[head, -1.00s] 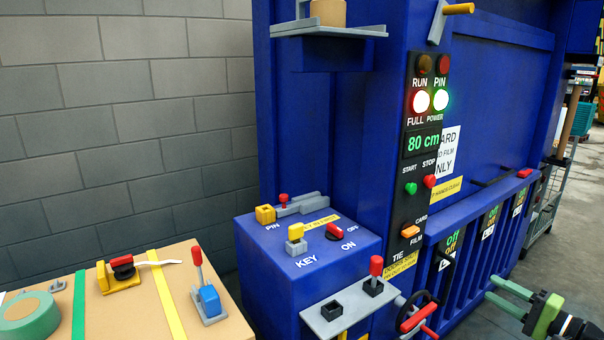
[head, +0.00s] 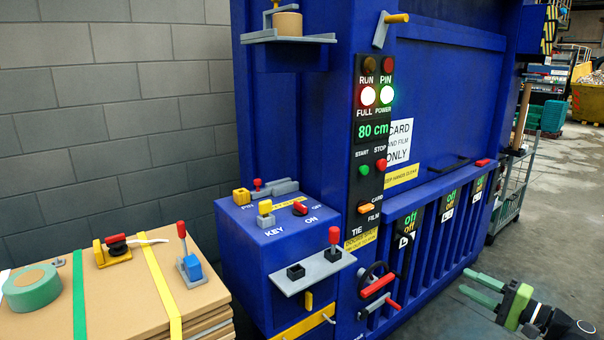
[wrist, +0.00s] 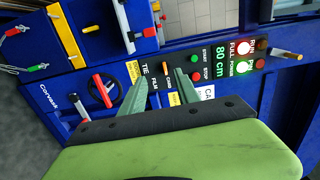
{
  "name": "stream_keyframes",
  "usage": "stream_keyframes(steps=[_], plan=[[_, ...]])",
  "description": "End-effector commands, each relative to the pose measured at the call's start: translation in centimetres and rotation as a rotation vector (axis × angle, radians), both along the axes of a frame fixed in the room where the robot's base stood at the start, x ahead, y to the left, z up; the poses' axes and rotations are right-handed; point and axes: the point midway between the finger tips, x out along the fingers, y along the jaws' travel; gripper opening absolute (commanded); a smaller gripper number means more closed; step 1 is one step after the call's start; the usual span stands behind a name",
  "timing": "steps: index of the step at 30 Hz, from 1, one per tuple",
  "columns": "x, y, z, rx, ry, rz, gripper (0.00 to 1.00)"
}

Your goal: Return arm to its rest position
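My gripper (head: 484,289) is at the lower right in the head view, in free air in front of the blue baler (head: 335,130). Its two green fingers are apart with nothing between them. The fingers also show in the wrist view (wrist: 158,98), pointing toward the baler's front, with the panel behind them. The arm enters from the lower right corner of the head view, and most of it is out of frame.
A control panel (head: 373,150) reads "80 cm". A grey shelf (head: 315,268) and handwheel (head: 376,285) project from the baler. Stacked cardboard (head: 130,300) with tools stands at the left. A wire cart (head: 512,190) stands behind the gripper; concrete floor (head: 545,220) is open at right.

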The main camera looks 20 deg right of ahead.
Motion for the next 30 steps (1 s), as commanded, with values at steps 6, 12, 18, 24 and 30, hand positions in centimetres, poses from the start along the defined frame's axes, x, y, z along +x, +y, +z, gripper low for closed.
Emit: stream_keyframes(steps=[6,12,18,24,30], plan=[[4.4,3.4,0.6,0.0,0.001,0.092,0.38],[9.8,8.8,1.3,0.0,0.001,0.219,0.38],[16.5,18.7,1.1,-0.023,0.049,0.418,0.38],[22.1,35.0,-1.9,-0.141,0.217,0.705,0.38],[22.0,50.3,-7.3,-0.397,0.441,0.972,0.38]])
